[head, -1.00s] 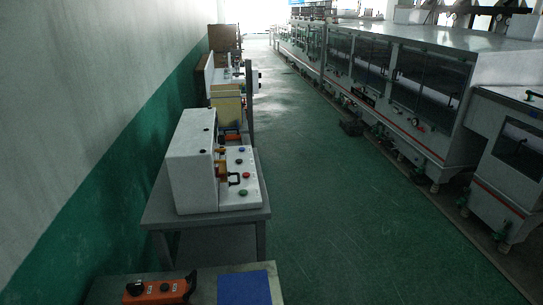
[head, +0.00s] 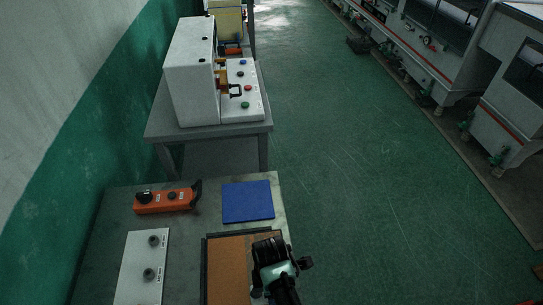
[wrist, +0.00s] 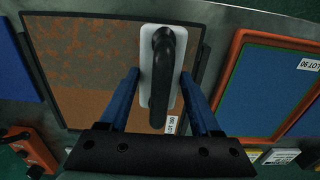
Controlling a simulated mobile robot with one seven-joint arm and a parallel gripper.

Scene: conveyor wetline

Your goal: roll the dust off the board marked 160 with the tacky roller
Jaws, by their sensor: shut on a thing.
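The board marked 160 (wrist: 88,102) lies flat in a dark frame, with its small white label (wrist: 171,125) near the lower right edge in the wrist view. Its copper-brown face is mottled with greyish patches in the upper part and plainer brown below. It also shows at the bottom of the head view (head: 228,272). My gripper (wrist: 161,88) is over the board's right side, its blue fingers either side of the tacky roller's black handle (wrist: 162,65), shut on it. The roller's pale body (wrist: 147,60) is under the handle. I cannot tell whether it touches the board.
An orange-framed board (wrist: 226,95) with a blue-green face lies to the right in the wrist view. In the head view, a blue pad (head: 247,201), an orange control box (head: 165,200) and a white knobbed panel (head: 142,268) share the table. A white machine (head: 192,75) stands beyond.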

